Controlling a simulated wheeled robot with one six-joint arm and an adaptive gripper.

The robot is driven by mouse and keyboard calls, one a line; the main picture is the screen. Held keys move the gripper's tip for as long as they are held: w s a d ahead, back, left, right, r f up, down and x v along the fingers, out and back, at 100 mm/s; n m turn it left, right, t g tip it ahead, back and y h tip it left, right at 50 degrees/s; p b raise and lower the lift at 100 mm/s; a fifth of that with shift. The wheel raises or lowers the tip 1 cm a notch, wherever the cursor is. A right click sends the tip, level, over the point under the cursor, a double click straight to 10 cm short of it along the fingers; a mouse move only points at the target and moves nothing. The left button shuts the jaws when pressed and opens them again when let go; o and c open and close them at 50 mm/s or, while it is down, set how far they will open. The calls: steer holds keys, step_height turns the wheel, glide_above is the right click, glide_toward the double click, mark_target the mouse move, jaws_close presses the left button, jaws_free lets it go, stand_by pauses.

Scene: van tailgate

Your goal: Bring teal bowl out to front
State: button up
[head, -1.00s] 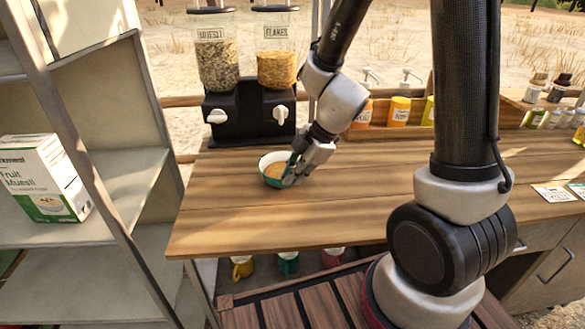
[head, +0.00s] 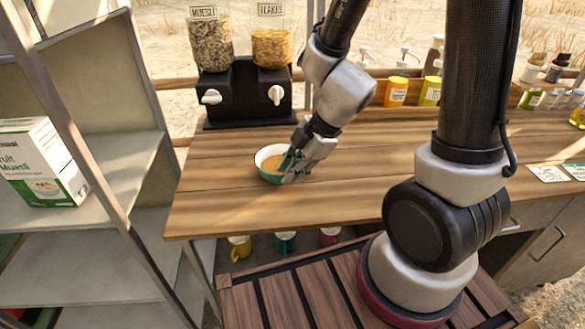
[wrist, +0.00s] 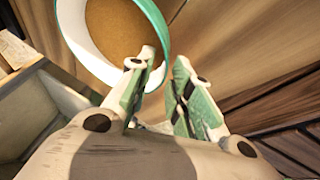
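The teal bowl (head: 262,176) sits upright on the wooden counter (head: 220,215), in front of the cereal dispensers. It has a pale inside and an orange-brown bottom or contents. In the wrist view the bowl (wrist: 90,40) fills the top left. One finger of my gripper (wrist: 164,62) lies inside the rim and the other outside. The exact contact is partly hidden by the fingers.
The dispensers (head: 247,92) stand behind the bowl. A shelf unit with a muesli box (head: 42,163) is at the left. Bottles (head: 396,91) line the counter's back. Mugs (head: 285,242) are below the front edge. The counter in front of the bowl is clear.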

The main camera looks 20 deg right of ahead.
stand_by(0.3)
steer(key=s+d+r+m+h, duration=0.1)
steer(key=s+d+r+m, duration=0.2)
steer(key=d+r+m, duration=0.3)
steer(key=s+d+r+m+t+h, duration=0.1)
steer(key=s+d+r+m+h, duration=0.1)
steer(key=s+d+r+m, duration=0.2)
steer(key=s+d+r+m+h, duration=0.1)
steer(key=s+d+r+m, duration=0.3)
steer(key=d+r+m, duration=0.4)
steer(key=shift+d+r+m+t+h, duration=0.15)
steer(key=shift+r+m, duration=0.2)
steer(key=shift+r, duration=0.4)
steer(key=shift+d+r+m+t+h, duration=0.15)
steer(key=shift+r+m, duration=0.2)
steer(key=shift+r, duration=0.35)
